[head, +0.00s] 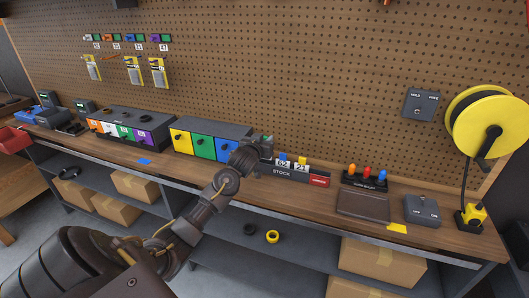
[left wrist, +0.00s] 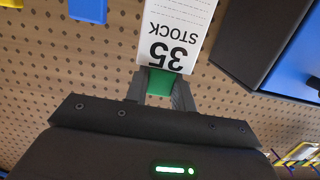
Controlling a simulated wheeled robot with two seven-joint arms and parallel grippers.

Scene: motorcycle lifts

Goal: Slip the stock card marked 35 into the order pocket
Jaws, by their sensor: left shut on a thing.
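My left gripper (head: 262,146) is above the bench, just over the left end of the stock rack (head: 283,173). In the left wrist view its fingers (left wrist: 163,88) are shut on the green tab of the white stock card marked 35 (left wrist: 178,35), which appears upside down there. Two other cards, 62 (head: 283,162) with a blue tab and 21 (head: 302,165) with a yellow tab, stand in the rack. A red-labelled part (head: 319,181) sits at the rack's right end; its lettering is too small to read. I cannot tell which thing is the order pocket. My right gripper is not in view.
Coloured drawers (head: 205,146) stand left of the rack. Several bulbs on a black stand (head: 366,182), a dark flat panel (head: 362,205) and a grey switch box (head: 421,211) stand to the right. Yellow-marked holders (head: 134,72) hang on the pegboard. A yellow reel (head: 487,125) is at far right.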

